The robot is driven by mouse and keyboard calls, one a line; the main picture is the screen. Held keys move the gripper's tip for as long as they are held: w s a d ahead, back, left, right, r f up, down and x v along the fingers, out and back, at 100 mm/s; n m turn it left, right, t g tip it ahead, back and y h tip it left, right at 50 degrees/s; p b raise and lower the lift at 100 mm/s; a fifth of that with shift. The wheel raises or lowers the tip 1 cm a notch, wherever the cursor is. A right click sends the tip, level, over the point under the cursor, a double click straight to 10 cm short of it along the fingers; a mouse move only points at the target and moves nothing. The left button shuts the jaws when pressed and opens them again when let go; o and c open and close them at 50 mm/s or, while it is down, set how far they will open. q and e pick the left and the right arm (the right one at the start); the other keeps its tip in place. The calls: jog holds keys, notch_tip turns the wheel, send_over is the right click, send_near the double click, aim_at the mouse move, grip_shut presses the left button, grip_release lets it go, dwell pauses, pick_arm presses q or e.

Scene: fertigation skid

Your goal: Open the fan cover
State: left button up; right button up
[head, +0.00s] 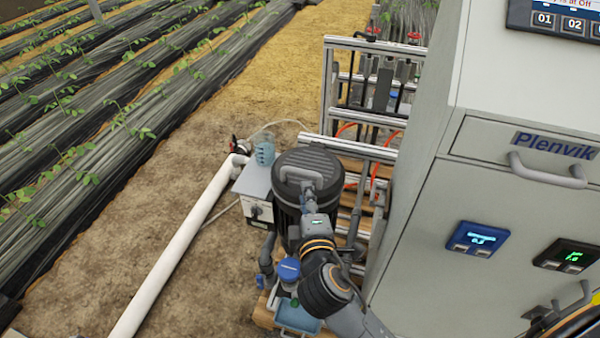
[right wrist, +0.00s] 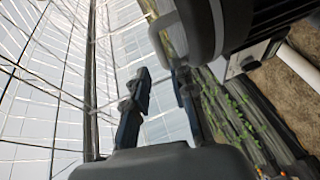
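The fan cover (head: 287,162) is a dark, ribbed round cap on top of a black upright motor. A grey handle (head: 296,173) stands on it. The lid looks closed. My right gripper (head: 308,194) is at the near side of the handle. In the right wrist view its two fingers (right wrist: 162,88) are apart, with a gap between them. The grey handle (right wrist: 163,35) and the dark cover (right wrist: 232,22) show just beyond the fingertips. I cannot tell whether a finger touches the handle. My left gripper is not in view.
A grey cabinet (head: 425,230) with a drawer and displays stands close on the right. A metal frame (head: 345,75) is behind. Left of the motor are a blue beaker (head: 265,153), a grey box (head: 256,209) and a white pipe (head: 175,250). A blue-capped container (head: 289,269) is in front.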

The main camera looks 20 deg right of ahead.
aim_at(303, 175)
jog(key=b+x, duration=0.2)
jog(key=x, duration=0.7)
jog(key=shift+w+d+f+b, duration=0.1)
jog(key=shift+w+f+b, duration=0.1)
jog(key=shift+b, duration=0.1)
jog(key=shift+r, duration=0.1)
grip_shut()
